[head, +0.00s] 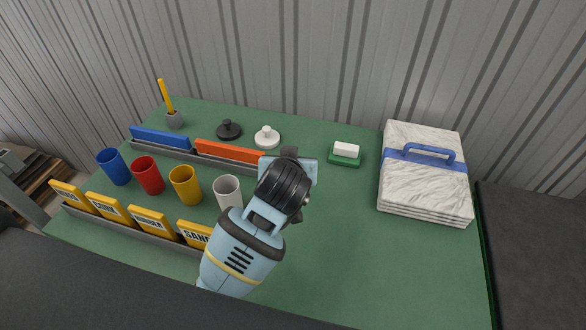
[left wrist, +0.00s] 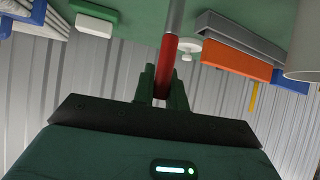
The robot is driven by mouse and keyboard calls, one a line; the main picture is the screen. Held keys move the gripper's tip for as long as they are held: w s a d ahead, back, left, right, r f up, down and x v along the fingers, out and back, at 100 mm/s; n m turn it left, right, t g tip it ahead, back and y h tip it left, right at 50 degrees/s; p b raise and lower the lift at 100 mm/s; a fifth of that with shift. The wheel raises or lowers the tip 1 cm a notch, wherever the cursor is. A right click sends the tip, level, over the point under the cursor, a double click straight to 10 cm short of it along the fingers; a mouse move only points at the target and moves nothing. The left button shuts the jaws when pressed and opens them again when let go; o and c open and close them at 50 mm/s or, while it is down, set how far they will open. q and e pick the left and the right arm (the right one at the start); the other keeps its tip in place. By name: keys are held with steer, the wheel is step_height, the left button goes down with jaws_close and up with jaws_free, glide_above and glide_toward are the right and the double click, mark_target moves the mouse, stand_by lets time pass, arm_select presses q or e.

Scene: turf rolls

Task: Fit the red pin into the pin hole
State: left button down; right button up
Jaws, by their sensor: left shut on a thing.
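My left arm reaches over the green table in the head view, and its left gripper (head: 303,170) is partly hidden behind my own wrist. In the left wrist view my left gripper (left wrist: 164,80) is shut on the red pin (left wrist: 168,58). A grey shaft extends from the red part and runs out of the top of that view. The pin is hidden in the head view. I cannot make out a pin hole in either view. My right gripper is in neither view.
Orange (head: 230,151) and blue (head: 160,138) blocks sit in a grey rail. Several cups, including a white cup (head: 228,190), stand left of my arm. A green-and-white block (head: 345,154) and marble slabs with a blue handle (head: 425,185) lie right. The front right tabletop is clear.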

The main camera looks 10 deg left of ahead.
arm_select(q)
steer(key=f, duration=0.3)
steer(key=shift+w+d+f, duration=0.15)
steer(key=shift+w+f, duration=0.1)
steer(key=shift+w, duration=0.1)
steer(key=shift+f, duration=0.15)
steer(key=c, duration=1.4)
jaws_free()
steer(key=shift+c, duration=0.2)
